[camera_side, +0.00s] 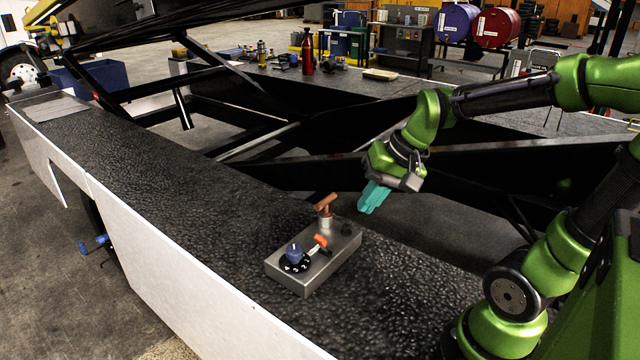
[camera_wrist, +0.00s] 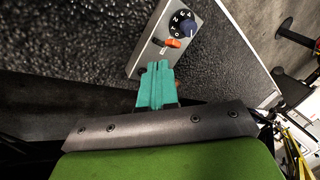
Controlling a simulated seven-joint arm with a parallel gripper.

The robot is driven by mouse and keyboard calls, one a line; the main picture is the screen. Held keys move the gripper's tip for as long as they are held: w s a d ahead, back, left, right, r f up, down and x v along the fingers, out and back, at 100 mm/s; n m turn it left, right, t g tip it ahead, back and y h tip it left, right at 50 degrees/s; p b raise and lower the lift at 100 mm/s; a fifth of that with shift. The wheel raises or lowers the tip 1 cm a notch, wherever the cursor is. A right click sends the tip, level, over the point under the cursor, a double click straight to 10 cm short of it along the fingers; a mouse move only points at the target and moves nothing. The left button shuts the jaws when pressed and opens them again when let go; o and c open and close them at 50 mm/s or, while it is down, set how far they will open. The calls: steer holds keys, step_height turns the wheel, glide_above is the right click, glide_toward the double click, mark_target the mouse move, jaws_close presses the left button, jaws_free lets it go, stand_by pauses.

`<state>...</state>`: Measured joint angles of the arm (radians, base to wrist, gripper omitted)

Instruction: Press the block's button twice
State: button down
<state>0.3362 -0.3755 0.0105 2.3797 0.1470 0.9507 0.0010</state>
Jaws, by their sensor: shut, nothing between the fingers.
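A grey metal block (camera_side: 318,277) lies on the dark textured surface in the side view. It carries a blue knob (camera_side: 294,252) on a black dial, an orange-tipped switch (camera_side: 320,241), a brown T-handle (camera_side: 327,203) and a small dark round part (camera_side: 346,229), likely the button. My gripper (camera_side: 370,206) has teal fingers, shut and empty. It hangs above and to the right of the block's far end, apart from it. The dial (camera_wrist: 184,25) and switch (camera_wrist: 172,43) show.
The dark belt surface (camera_side: 150,165) is clear to the left of the block. A white side panel (camera_side: 190,295) runs along its front edge. Black frame beams (camera_side: 450,165) stand behind the gripper. A red bottle (camera_side: 308,52) and small items stand on a far bench.

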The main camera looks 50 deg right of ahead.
mark_target(346, 229)
steer(key=w+d+f+m+t+y, duration=0.2)
steer(key=w+d+m+y, duration=0.2)
steer(key=w+d+m, duration=0.5)
steer(key=shift+w+f, duration=0.15)
steer(key=shift+f, duration=0.25)
steer(key=shift+f+m, duration=0.1)
steer(key=shift+m, duration=0.2)
steer(key=shift+f, duration=4.35)
steer(key=shift+f, duration=0.4)
